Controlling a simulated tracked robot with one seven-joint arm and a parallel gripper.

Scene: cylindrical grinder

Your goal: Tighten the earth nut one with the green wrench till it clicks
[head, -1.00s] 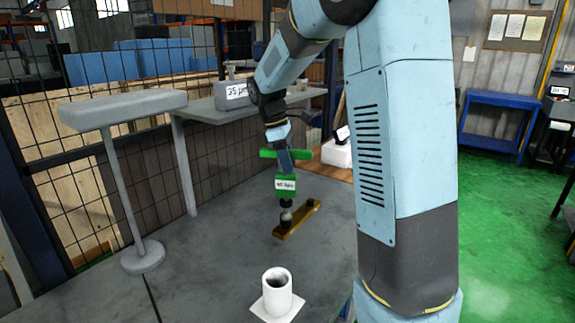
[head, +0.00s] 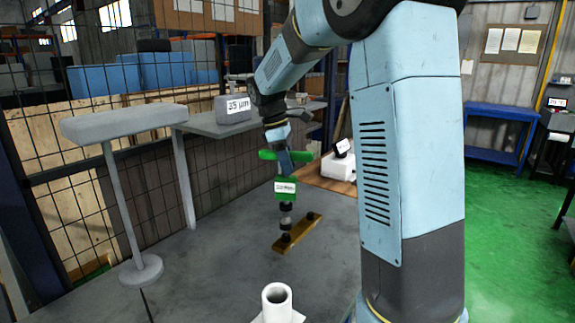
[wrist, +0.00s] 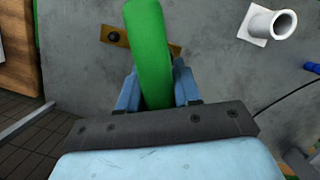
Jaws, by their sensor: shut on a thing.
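The green wrench (head: 285,188) stands upright with a T-handle on top and a white label, its writing too small to read. My gripper (head: 286,161) is shut on the wrench near the handle; in the wrist view the gripper's fingers (wrist: 157,88) sit on either side of the green handle (wrist: 147,40). The wrench's dark lower end meets the near-left end of a brass bar (head: 302,231), hiding the nut there. Another dark nut (head: 311,216) shows at the bar's far end. I cannot tell whether the socket is fully seated.
A white cup-like holder (head: 277,302) stands on the grey bench (head: 215,265) in front. A grey post with a flat top (head: 122,123) stands at left. A grey block (head: 233,109) marked 35 µm sits on a shelf behind. A white object (head: 340,166) lies beyond the bar.

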